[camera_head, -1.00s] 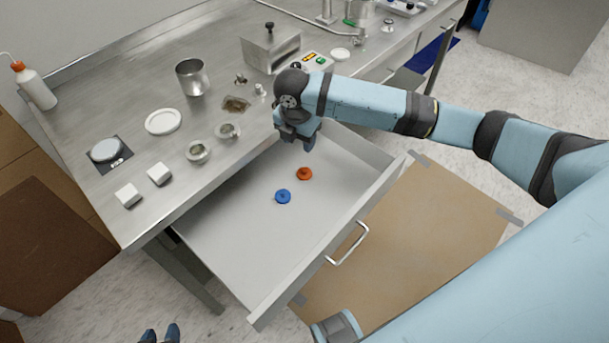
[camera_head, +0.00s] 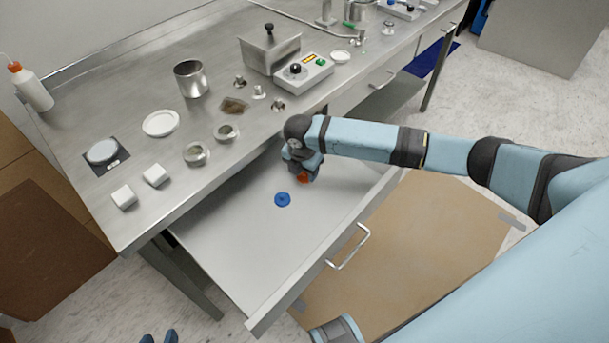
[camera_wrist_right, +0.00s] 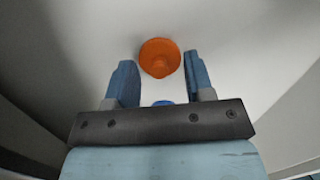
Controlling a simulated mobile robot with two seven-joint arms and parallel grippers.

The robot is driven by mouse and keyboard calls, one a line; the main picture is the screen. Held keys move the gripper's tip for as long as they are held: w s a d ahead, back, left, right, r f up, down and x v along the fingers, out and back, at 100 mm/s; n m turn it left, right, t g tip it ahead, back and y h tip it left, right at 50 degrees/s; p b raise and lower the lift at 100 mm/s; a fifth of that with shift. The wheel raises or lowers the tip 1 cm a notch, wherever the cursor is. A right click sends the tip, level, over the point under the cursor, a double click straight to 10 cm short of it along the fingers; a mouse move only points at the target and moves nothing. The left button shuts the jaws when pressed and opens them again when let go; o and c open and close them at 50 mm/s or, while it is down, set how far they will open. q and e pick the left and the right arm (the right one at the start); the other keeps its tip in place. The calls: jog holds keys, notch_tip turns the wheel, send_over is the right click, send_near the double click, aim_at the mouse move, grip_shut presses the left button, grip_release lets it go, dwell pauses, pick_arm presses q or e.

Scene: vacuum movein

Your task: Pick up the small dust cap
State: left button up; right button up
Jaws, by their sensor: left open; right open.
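An orange cap (camera_head: 303,179) and a blue cap (camera_head: 282,199) lie on the floor of the open drawer (camera_head: 235,240). They look close in size, and I cannot tell which is the small dust cap. My right gripper (camera_head: 308,175) is low over the orange cap and partly hides it. In the right wrist view the gripper (camera_wrist_right: 159,65) is open, with the orange cap (camera_wrist_right: 160,57) between and slightly beyond its fingertips. The blue cap (camera_wrist_right: 163,103) shows only partly there, behind the gripper's dark crossbar. My left gripper (camera_head: 160,338) is open and empty at the bottom edge, mostly out of frame.
The drawer's front wall with its handle (camera_head: 348,247) and its side walls surround the caps. The drawer's front left floor is clear.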

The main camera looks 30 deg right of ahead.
grip_shut()
dwell(0.4)
